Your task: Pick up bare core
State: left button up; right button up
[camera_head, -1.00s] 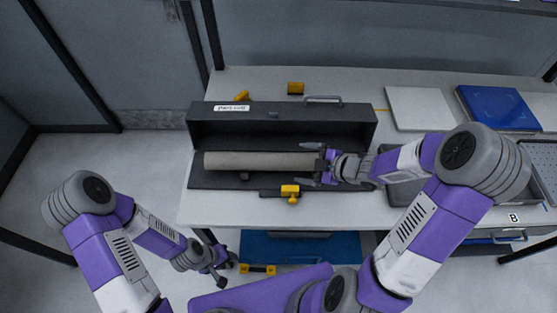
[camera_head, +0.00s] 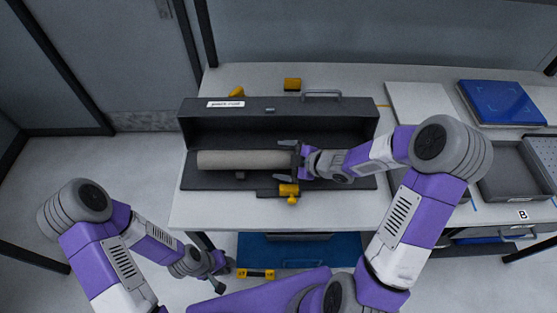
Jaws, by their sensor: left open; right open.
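The bare core is a beige-grey cylinder (camera_head: 243,160) lying level, left to right, in the open dark grey case (camera_head: 190,132) on the table. My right gripper (camera_head: 288,160) is open at the right end of the core, its fingers to either side of that end. The core's right tip is partly hidden by the gripper, and I cannot tell whether they touch. My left gripper (camera_head: 221,275) is open and empty, low in front of the table at the left, away from the core.
A yellow clamp (camera_head: 289,192) sits at the case's front edge, and yellow blocks (camera_head: 292,84) lie behind it. A white board (camera_head: 425,105), a blue panel (camera_head: 502,103) and a grey tray (camera_head: 515,175) are at the right. A blue drawer (camera_head: 310,250) is below the table.

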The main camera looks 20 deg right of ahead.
jog(key=c, duration=1.3)
jog(key=shift+o, duration=0.2)
jog(key=shift+r, duration=0.15)
